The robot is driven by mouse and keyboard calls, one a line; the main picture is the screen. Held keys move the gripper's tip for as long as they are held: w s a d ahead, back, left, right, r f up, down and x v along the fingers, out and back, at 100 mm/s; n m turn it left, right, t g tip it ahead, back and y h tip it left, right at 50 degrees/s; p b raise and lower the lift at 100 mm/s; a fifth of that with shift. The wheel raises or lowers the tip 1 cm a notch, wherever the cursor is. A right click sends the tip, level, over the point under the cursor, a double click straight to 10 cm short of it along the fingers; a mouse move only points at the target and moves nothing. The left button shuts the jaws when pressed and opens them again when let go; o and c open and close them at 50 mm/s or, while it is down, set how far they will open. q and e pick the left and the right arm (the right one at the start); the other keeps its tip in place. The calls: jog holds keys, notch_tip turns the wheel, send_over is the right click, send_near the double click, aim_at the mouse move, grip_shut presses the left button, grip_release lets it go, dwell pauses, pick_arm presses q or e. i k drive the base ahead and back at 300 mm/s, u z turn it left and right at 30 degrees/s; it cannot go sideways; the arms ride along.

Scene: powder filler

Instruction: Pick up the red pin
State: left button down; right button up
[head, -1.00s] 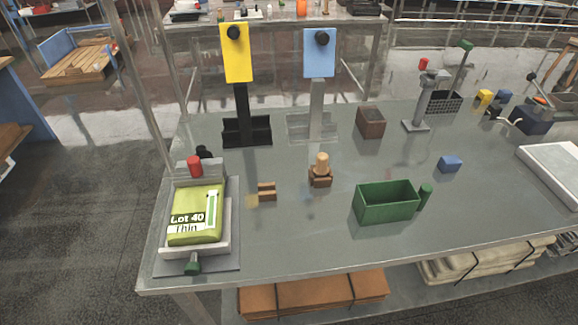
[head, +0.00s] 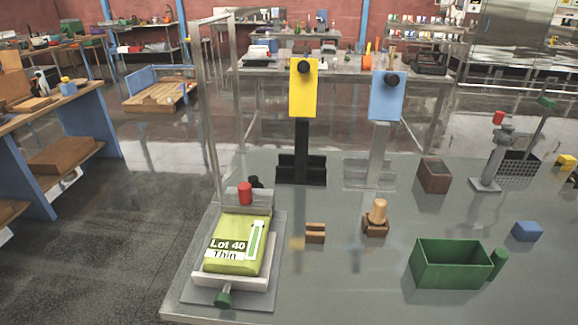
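A small red cylinder (head: 245,194), which looks like the red pin, stands upright at the back of the grey fixture (head: 262,209) at the table's left end. It sits just behind a yellow-green packet (head: 237,246) labelled "Lot 40 Thin". A black knob (head: 255,182) is beside it, slightly behind. Another small red piece (head: 498,117) tops the grey stand (head: 487,184) at the right. Neither of my grippers is in the head view.
A green bin (head: 450,264), a wooden peg in a brown block (head: 376,222), a small brown block (head: 315,233) and a blue block (head: 527,231) stand on the table. Yellow (head: 303,88) and blue (head: 387,97) panels rise behind. An upright metal frame (head: 209,120) stands at the left edge.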

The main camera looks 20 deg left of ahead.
aim_at(244, 190)
jog(key=k, duration=0.5)
jog(key=u, duration=1.45)
jog(key=i, duration=0.55)
jog(key=z, duration=0.35)
